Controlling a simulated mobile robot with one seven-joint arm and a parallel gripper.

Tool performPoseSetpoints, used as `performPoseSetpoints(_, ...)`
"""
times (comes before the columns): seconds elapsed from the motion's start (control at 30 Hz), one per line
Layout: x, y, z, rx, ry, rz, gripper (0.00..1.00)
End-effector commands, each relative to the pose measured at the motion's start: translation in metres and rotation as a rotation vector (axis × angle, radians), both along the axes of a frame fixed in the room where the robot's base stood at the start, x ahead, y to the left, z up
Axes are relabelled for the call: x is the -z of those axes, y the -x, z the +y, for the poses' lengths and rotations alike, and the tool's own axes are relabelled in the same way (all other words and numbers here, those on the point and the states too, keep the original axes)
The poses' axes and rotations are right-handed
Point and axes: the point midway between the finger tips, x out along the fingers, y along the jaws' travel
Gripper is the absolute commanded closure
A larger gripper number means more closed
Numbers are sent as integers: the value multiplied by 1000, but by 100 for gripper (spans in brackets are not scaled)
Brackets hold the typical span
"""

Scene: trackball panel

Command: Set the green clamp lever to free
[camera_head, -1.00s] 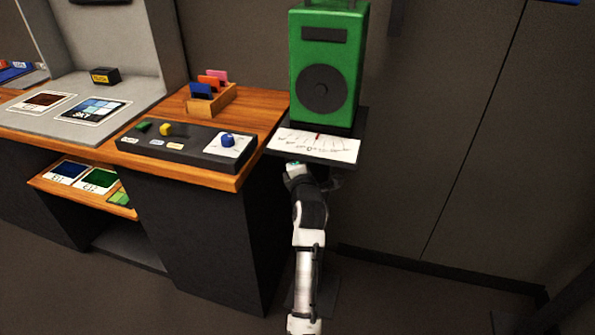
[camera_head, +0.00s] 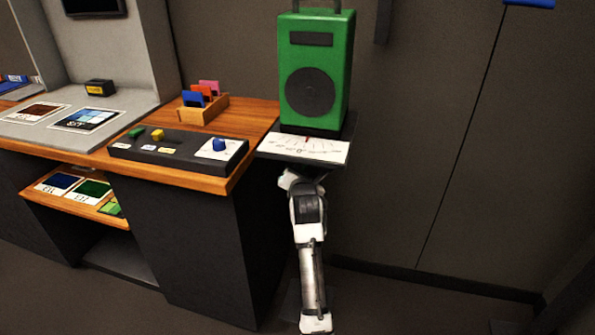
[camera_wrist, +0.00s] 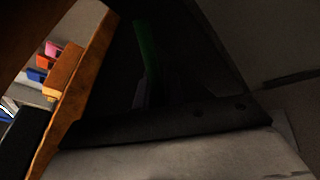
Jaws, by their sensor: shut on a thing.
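The green clamp lever shows as a dim green strip (camera_wrist: 147,55) in the dark upper middle of the wrist view. In the head view I cannot make it out; the shelf edge and my arm hide that spot. My gripper (camera_head: 288,178) is just below the front edge of the small dark shelf (camera_head: 335,161), right of the wooden counter. It is shut on the lever, though the contact is in deep shadow. The lever's setting cannot be read.
A green speaker box (camera_head: 318,70) and a white scale card (camera_head: 300,148) sit on the shelf. The wooden counter (camera_head: 260,118) carries a dark control panel (camera_head: 175,163) and a card rack (camera_head: 205,108). The floor at right is clear.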

Motion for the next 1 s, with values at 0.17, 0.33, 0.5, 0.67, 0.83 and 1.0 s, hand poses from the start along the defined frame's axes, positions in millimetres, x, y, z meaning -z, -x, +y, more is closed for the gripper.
performPoseSetpoints(0.17,2,0,0,-1,58,19,100)
performPoseSetpoints(0.33,3,0,0,-2,84,25,100)
performPoseSetpoints(0.5,4,0,0,-1,90,27,100)
performPoseSetpoints(0.67,4,0,0,-1,90,27,100)
performPoseSetpoints(0.83,4,0,0,-2,89,26,79)
performPoseSetpoints(1.0,3,0,0,-1,89,26,67)
